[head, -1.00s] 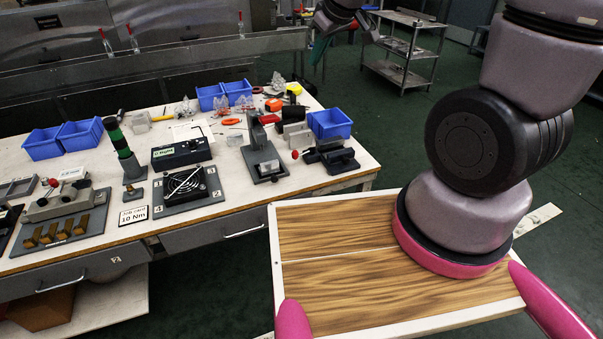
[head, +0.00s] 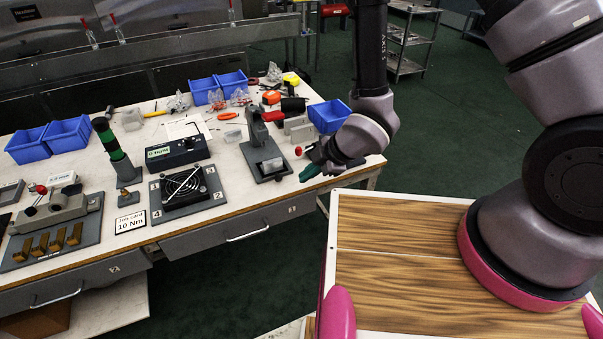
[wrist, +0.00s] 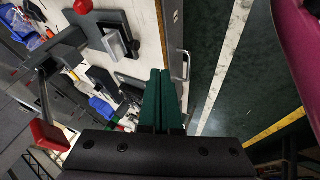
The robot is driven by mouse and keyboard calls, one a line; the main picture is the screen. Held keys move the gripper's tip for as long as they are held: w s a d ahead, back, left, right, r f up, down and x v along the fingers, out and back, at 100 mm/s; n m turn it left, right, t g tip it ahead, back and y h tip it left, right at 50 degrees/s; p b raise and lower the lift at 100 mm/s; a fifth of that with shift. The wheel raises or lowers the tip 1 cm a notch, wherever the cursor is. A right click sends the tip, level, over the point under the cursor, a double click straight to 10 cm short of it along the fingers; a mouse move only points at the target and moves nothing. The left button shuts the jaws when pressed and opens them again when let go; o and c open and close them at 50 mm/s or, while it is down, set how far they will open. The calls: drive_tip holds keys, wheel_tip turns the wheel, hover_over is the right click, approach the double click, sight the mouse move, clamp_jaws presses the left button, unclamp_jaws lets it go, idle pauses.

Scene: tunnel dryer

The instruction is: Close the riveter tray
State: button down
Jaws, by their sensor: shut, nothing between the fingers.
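A grey press-like tool (head: 262,150), which looks like the riveter, stands on a grey base plate near the bench's front edge. A small pale box-like part (head: 270,166) sits low at its front; it may be the tray, but I cannot tell how far out it is. My gripper (head: 309,173) has dark green fingers. It is shut and empty, just right of the riveter's base and close to the bench's front edge. In the wrist view its fingers (wrist: 160,98) lie together beside the bench edge, apart from the grey tool parts at upper left.
A fan on a numbered plate (head: 184,190) lies left of the riveter. Drawers (head: 240,232) run below the bench.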

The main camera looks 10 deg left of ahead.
sight(277, 162)
drive_tip(key=w+a+f, duration=0.1)
drive_tip(key=a+f, duration=0.1)
drive_tip(key=w+a+f, duration=0.2)
drive_tip(key=f, duration=0.1)
drive_tip(key=w+a+f, duration=0.1)
drive_tip(key=a+f, duration=0.1)
drive_tip(key=shift+w+a+f, duration=0.25)
drive_tip(key=shift+w, duration=0.15)
drive_tip(key=shift+w+a, duration=0.25)
drive_tip(key=shift+w, duration=0.15)
drive_tip(key=w+a, duration=0.1)
drive_tip(key=w, duration=0.1)
drive_tip(key=w+a, duration=0.2)
drive_tip(key=w, duration=0.1)
drive_tip(key=shift+w+a, duration=0.25)
drive_tip(key=shift+w, duration=0.25)
drive_tip(key=shift+a+r, duration=0.1)
